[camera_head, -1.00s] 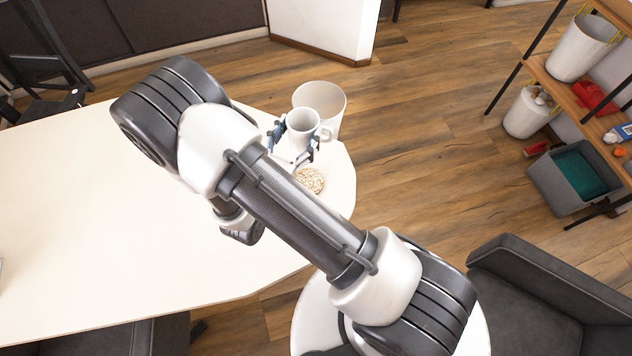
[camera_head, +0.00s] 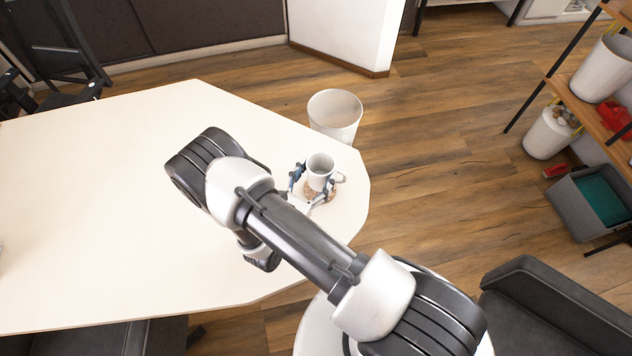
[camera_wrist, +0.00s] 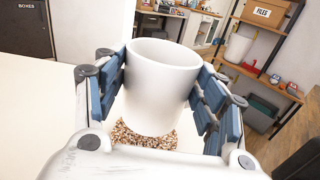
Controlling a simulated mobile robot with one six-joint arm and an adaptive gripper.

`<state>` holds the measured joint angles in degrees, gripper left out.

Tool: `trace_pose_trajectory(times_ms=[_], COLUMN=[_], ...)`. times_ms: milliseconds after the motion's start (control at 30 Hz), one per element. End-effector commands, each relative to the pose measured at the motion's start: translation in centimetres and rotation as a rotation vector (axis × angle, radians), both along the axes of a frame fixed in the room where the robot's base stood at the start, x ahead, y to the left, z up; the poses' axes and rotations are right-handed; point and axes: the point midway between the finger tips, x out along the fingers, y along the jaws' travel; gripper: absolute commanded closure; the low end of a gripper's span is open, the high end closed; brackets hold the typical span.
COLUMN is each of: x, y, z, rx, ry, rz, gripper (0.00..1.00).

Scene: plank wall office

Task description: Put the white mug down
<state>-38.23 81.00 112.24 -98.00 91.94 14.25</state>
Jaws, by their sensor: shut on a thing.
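The white mug (camera_head: 319,168) is upright between the fingers of my gripper (camera_head: 311,184), near the right end of the cream table. In the wrist view the mug (camera_wrist: 160,85) fills the gap between the blue finger pads of my gripper (camera_wrist: 158,95), which is shut on it. A round speckled brown coaster (camera_head: 329,194) lies on the table under the mug. The coaster also shows below the mug in the wrist view (camera_wrist: 130,135). I cannot tell whether the mug's base touches the coaster. The mug's handle points right in the head view.
The cream table (camera_head: 110,200) is bare to the left of my arm. A white bin (camera_head: 336,112) stands on the floor beyond the table's edge. A dark chair (camera_head: 540,305) is at the lower right, and a shelf (camera_head: 585,110) stands at the right.

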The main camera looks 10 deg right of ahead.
Motion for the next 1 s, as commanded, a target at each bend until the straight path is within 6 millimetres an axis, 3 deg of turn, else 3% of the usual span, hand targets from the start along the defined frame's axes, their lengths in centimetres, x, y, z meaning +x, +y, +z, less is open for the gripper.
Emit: trace_pose_trajectory(times_ms=[200, 567, 600, 867, 1000], x=[0.0, 0.0, 0.0, 0.0, 0.0], y=[0.0, 0.0, 0.0, 0.0, 0.0], z=[-3.4, -3.7, -3.6, -3.6, -3.6], rx=[-0.001, -0.001, 0.000, 0.000, 0.000], ry=[0.000, -0.001, 0.001, 0.001, 0.001], rz=[0.000, 0.000, 0.000, 0.000, 0.000], gripper=[0.69, 0.69, 0.34, 0.16, 0.16])
